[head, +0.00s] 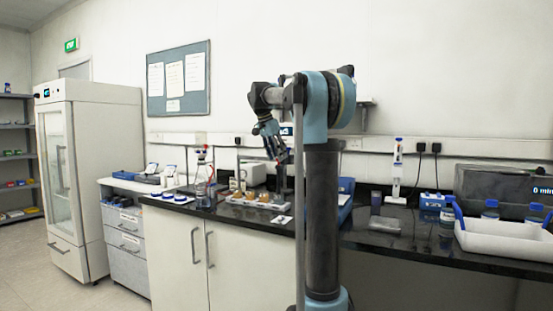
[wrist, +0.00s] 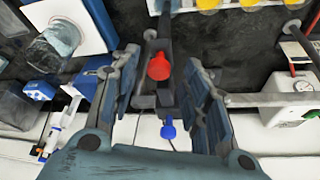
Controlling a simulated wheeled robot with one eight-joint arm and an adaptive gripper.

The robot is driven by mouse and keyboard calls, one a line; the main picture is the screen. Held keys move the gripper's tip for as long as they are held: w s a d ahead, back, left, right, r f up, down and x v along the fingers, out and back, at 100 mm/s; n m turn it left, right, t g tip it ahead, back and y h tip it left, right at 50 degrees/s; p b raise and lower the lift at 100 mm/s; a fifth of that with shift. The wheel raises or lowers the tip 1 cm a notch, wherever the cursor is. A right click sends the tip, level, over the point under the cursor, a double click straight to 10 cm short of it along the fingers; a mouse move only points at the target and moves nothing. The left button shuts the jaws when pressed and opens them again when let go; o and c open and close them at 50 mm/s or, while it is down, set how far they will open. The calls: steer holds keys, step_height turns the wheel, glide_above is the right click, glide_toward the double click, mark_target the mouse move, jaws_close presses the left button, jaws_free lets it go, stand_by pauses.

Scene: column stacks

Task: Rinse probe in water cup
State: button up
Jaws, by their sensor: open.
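My gripper (head: 279,158) is open above the back of the black counter, pointing down. In the wrist view its fingers (wrist: 163,90) stand apart, with a dark upright fitting with a red knob (wrist: 159,67) and a blue knob (wrist: 168,130) showing in the gap. I cannot tell whether the fitting touches the fingers. A clear glass vessel (wrist: 55,45), possibly the water cup, is at the upper left in the wrist view, by a blue-and-white tray (wrist: 83,15). My arm mostly hides this area in the head view. I cannot pick out the probe with certainty.
Several small cups with yellow-orange contents (head: 264,197) sit in a white rack on the counter. A red-topped flask (head: 203,190) is left of them. A white device with a gauge (wrist: 300,100) stands near the wall. A white bin (head: 495,238) and blue-capped bottles are at right.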

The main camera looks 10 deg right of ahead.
steer(key=shift+w+d+f, duration=0.1)
steer(key=shift+d+f, duration=0.05)
steer(key=shift+f, duration=0.3)
jaws_close()
steer(key=shift+w+r, duration=0.1)
steer(key=shift+r, duration=3.05)
jaws_free()
steer(key=v, duration=1.2)
